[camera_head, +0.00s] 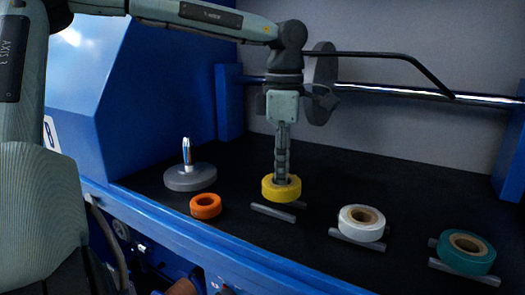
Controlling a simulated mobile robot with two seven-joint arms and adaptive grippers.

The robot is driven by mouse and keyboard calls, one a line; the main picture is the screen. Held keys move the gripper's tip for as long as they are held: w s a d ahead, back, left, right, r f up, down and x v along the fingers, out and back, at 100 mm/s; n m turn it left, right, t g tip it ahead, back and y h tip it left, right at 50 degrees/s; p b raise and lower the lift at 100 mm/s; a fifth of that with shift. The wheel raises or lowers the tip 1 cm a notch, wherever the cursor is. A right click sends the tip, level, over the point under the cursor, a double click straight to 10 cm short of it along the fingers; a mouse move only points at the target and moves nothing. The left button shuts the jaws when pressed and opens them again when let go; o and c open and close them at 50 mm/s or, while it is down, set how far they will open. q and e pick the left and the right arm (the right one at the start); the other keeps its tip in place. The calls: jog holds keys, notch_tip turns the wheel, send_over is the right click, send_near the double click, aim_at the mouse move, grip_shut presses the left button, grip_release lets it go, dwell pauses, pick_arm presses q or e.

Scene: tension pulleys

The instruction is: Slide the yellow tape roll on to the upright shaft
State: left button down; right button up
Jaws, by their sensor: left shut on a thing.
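The yellow tape roll (272,194) is near the middle of the head view, at the two grey rails, and I cannot tell whether it touches them. My left gripper (281,180) points straight down and is shut on the roll; its fingertips are partly hidden by the roll. The upright shaft (187,152) is a short shiny metal pin on a round grey base (190,180), left of and apart from the roll. The shaft is bare. My right gripper is not in view.
An orange roll (206,213) lies between the base and the yellow roll, nearer the front edge. White (352,231) and teal (465,261) rolls rest on rails at the right. A black curved arm and metal bar (400,93) run behind. A blue housing (140,90) stands left.

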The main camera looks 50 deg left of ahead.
pick_arm(q)
jog(key=shift+s+f, duration=0.1)
jog(key=shift+f, duration=0.9)
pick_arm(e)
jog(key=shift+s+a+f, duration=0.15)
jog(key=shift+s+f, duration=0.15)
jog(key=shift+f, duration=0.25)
pick_arm(q)
jog(key=shift+f, duration=0.1)
jog(key=c, duration=1.6)
grip_release()
jog(key=shift+o, duration=0.8)
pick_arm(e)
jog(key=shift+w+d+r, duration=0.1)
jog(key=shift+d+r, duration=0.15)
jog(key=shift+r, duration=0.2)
